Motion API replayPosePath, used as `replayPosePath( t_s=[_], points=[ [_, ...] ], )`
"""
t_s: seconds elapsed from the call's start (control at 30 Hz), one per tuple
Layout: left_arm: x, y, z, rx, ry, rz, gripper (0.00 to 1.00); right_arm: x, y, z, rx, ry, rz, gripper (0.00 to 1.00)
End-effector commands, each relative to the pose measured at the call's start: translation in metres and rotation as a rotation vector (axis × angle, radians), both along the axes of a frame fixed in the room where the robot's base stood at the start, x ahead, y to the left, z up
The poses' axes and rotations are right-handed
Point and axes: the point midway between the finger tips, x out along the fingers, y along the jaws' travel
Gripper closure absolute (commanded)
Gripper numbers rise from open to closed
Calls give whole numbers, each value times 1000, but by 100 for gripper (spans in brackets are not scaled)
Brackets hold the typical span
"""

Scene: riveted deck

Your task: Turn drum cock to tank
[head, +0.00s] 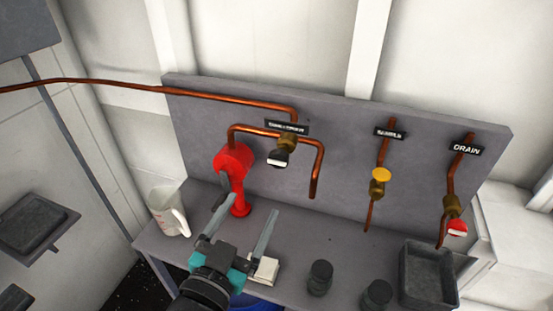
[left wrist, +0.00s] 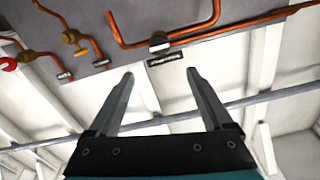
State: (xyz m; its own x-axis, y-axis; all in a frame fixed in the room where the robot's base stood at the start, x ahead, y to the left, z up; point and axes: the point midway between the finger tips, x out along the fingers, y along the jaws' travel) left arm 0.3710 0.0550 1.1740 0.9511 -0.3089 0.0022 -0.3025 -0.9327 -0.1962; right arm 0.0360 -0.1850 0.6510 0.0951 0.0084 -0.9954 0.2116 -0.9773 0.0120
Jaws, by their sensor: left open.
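The drum cock (head: 280,157), with a black and white handle on a brass body, is on the copper pipe under a black label (head: 287,127) whose text is too blurred to read surely. In the left wrist view the cock (left wrist: 158,42) shows above and beyond my fingertips, its label just below it. My left gripper (head: 252,204) is open with nothing between its fingers. It is below and in front of the cock, apart from it. My right gripper is in neither view.
A red hand pump (head: 234,165) stands left of the cock, with a white jug (head: 168,211) beyond it. A yellow SAMPLE cock (head: 380,175) and red DRAIN cock (head: 456,228) are to the right. Dark jars (head: 320,277) and a grey bin (head: 405,278) stand on the bench.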

Motion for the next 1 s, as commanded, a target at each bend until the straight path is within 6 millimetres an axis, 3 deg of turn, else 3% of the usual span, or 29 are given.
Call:
replayPosePath(
  t_s=[0.8,1.0],
  points=[
    [115,-38,0,-2,1,-1,16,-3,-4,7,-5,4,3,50],
    [134,-44,-1,-2,2,-1,16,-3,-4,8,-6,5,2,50]
  ],
)
